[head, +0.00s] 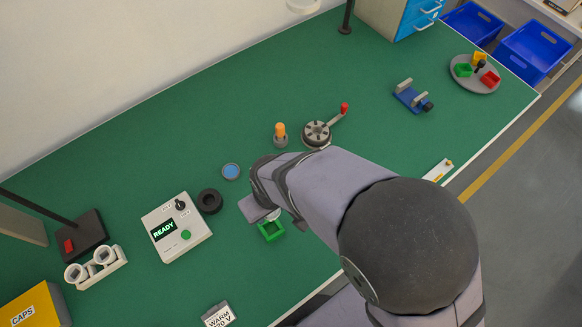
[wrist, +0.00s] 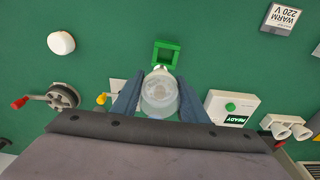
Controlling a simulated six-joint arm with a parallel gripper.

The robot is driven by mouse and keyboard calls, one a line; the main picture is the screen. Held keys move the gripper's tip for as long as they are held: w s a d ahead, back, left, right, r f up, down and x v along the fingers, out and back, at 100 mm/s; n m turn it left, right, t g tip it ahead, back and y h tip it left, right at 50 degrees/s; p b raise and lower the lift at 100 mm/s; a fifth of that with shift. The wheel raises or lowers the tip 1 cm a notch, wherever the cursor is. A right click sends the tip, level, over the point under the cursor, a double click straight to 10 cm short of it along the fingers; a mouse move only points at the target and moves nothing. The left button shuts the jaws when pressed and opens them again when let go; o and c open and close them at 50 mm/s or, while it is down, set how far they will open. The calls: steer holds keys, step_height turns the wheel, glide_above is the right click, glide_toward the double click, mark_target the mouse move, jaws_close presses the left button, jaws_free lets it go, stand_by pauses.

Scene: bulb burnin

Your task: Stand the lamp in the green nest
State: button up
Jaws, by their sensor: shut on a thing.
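The green nest (head: 271,231) is a small square frame on the green bench, just in front of my gripper (head: 262,208) in the head view. In the wrist view the nest (wrist: 155,47) lies just beyond the lamp (wrist: 160,97). The lamp has a clear round glass, and my gripper (wrist: 160,105) is shut on it, one blue-grey finger on each side. The lamp's glass faces the wrist camera and its narrow end points toward the nest, overlapping its near edge in the picture. In the head view my arm hides most of the lamp. I cannot tell its height over the bench.
A READY box (head: 177,227) and a black ring (head: 210,201) stand left of the nest. A WARM 220 V block (head: 218,314) is in front. A crank wheel (head: 317,133) and an orange-topped piece (head: 280,133) stand behind. A white rounded thing (wrist: 61,43) lies aside.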

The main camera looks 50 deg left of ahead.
steer(key=shift+s+d, duration=0.15)
steer(key=shift+s, duration=0.4)
steer(key=shift+f, duration=0.1)
steer(key=b, duration=0.5)
glide_above(272, 231)
steer(key=shift+f, duration=2.85)
steer(key=shift+f+b, duration=0.75)
steer(key=shift+f, duration=0.75)
steer(key=o, duration=1.1)
steer(key=shift+r, duration=0.1)
steer(key=shift+d+r+b, duration=0.2)
steer(key=shift+r+b, duration=0.2)
steer(key=shift+r, duration=1.4)
steer(key=shift+d+r+b, duration=0.2)
steer(key=shift+r+b, duration=0.2)
steer(key=shift+r, duration=1.35)
